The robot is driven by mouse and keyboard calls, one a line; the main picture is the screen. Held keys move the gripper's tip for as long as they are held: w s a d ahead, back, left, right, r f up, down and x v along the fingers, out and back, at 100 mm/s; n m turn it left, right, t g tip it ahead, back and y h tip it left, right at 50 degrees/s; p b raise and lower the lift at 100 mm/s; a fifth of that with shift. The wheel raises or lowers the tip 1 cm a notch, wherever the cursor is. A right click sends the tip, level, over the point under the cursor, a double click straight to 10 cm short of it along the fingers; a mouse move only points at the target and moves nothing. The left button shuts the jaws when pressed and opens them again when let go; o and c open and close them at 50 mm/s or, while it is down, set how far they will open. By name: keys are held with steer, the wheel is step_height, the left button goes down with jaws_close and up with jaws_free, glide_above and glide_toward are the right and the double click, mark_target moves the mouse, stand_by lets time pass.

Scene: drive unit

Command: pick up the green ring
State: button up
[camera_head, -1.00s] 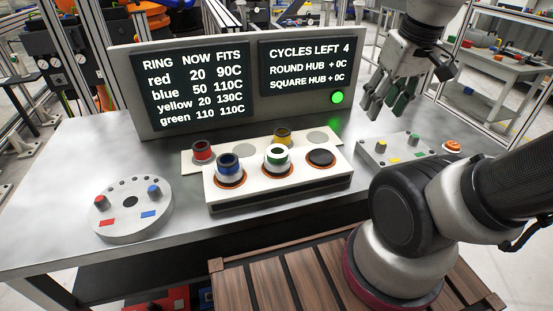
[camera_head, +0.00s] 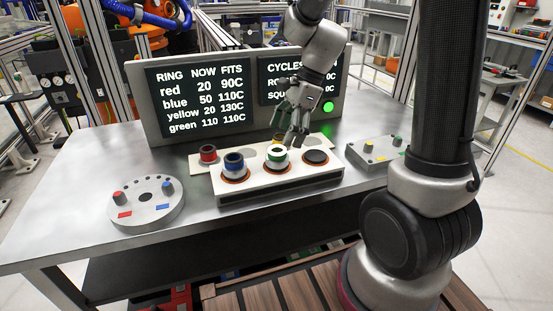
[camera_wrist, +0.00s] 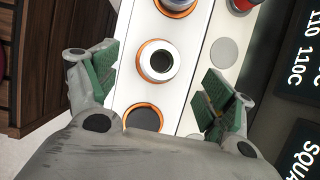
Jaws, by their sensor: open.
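The green ring (camera_head: 277,153) sits on the middle station of the white heater block (camera_head: 300,180), between the blue ring (camera_head: 234,161) and an empty dark station (camera_head: 315,157). In the wrist view the green ring (camera_wrist: 157,60) is seen from above as a pale ring with a dark centre, upright in its place. My gripper (camera_head: 292,132) is open and empty, above and slightly behind the block, close to the green ring. In the wrist view its green-padded fingers (camera_wrist: 160,90) stand apart, with the ring a little beyond the gap between them. No contact is visible.
The red ring (camera_head: 208,154) stands on a white plate behind the block; a yellow ring is mostly hidden by my gripper. The display board (camera_head: 200,98) stands close behind. A round hub (camera_head: 145,203) is at left, a square hub (camera_head: 375,152) at right.

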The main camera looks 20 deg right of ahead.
mark_target(277, 156)
steer(key=x, duration=0.7)
steer(key=shift+w+d+f, duration=0.1)
steer(key=shift+w, duration=0.05)
steer(key=c, duration=1.3)
